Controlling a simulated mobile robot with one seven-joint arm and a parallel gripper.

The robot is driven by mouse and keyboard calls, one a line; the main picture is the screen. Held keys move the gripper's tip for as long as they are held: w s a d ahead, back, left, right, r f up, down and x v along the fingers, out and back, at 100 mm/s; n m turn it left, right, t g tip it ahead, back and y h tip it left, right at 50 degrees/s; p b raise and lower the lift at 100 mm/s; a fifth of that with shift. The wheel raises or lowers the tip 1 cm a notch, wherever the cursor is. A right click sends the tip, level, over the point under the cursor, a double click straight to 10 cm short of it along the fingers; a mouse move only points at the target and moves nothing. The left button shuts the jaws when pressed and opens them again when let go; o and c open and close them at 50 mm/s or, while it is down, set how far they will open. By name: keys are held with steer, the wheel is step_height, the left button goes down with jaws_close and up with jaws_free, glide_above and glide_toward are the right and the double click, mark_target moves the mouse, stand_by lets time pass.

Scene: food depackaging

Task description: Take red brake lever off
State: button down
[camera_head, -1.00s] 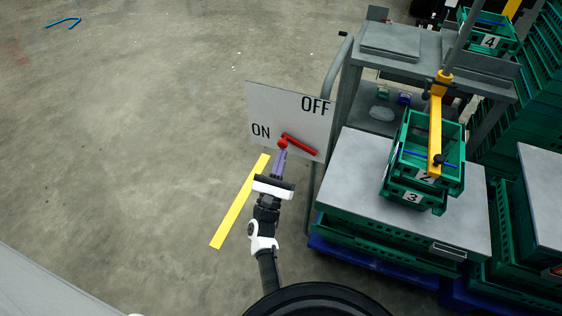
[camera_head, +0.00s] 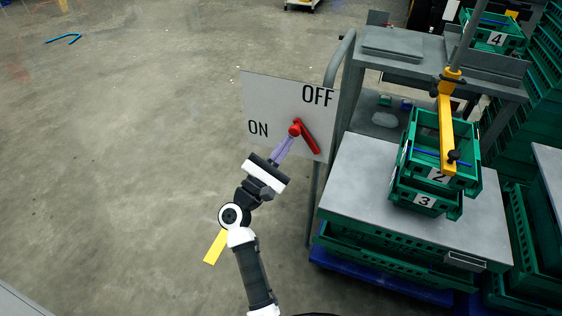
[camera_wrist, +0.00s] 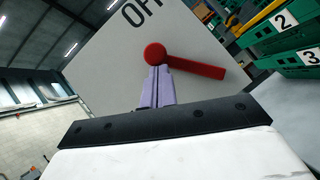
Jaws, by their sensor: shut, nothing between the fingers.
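The red brake lever (camera_head: 307,137) is mounted on a white sign panel (camera_head: 262,99) marked ON at left and OFF at upper right. In the head view its bar slopes down to the right from a round knob. My gripper (camera_head: 289,138) has its purple fingers shut and empty, with the tips at or just beside the knob. In the wrist view the fingers (camera_wrist: 157,80) lie together just below the red knob, and the lever (camera_wrist: 195,66) extends right from it. I cannot tell whether the tips touch the knob.
A grey cart (camera_head: 353,167) stands right of the panel, with a metal handrail (camera_head: 336,58) beside it. Green crates (camera_head: 398,202) numbered 2 and 3 sit on the cart under a yellow bar (camera_head: 446,130). The floor left of the panel is open.

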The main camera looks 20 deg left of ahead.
steer(key=shift+d+r+m+g+h+b, duration=0.55)
steer(key=shift+m+g+b, duration=0.4)
steer(key=shift+m, duration=0.65)
steer(key=shift+d+r+m+g+h+b, duration=0.5)
steer(key=shift+d+m+g+b, duration=0.25)
steer(key=shift+m+b, duration=0.65)
steer(key=shift+d+r+m+g+h+b, duration=0.5)
steer(key=shift+m+g+b, duration=0.35)
steer(key=shift+m, duration=0.95)
steer(key=shift+r, duration=0.1)
